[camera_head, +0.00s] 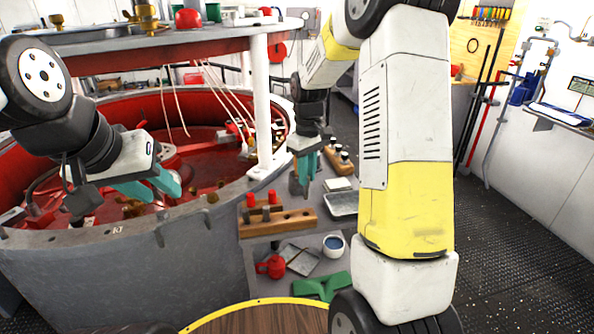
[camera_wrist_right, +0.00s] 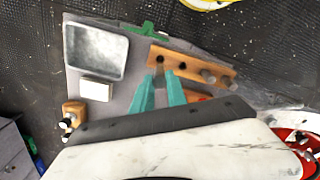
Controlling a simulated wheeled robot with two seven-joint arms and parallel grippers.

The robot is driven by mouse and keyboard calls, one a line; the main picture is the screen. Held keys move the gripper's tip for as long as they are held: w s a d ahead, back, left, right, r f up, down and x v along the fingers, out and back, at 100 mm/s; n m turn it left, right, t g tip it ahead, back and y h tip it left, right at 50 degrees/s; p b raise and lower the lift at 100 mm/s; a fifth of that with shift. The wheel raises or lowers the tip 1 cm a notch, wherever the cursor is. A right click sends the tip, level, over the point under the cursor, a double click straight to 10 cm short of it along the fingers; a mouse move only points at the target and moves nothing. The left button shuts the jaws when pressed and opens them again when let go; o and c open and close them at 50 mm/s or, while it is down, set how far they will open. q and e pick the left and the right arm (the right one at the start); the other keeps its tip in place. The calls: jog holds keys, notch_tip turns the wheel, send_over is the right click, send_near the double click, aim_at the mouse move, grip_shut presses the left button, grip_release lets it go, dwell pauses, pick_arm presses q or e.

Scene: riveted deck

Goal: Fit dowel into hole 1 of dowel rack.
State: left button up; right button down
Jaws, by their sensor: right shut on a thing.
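The dowel rack (camera_head: 292,223) is a wooden bar on the grey bench, left of my right arm in the head view. My right gripper (camera_head: 304,176) has teal fingers and is shut on a grey dowel (camera_wrist_right: 160,88), largely hidden between the fingers. In the right wrist view the fingertips appear over the rack's edge near the open holes; I cannot tell the height. My left gripper (camera_head: 158,190) is open and empty over the red-lined tub.
The grey tub (camera_head: 130,270) stands left of the bench.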

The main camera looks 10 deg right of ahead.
aim_at(307, 191)
jog(key=shift+f, duration=2.5)
jog(key=shift+f, duration=1.75)
jog(key=c, duration=1.3)
grip_release()
jog(key=shift+o, duration=0.2)
jog(key=shift+r, duration=3.9)
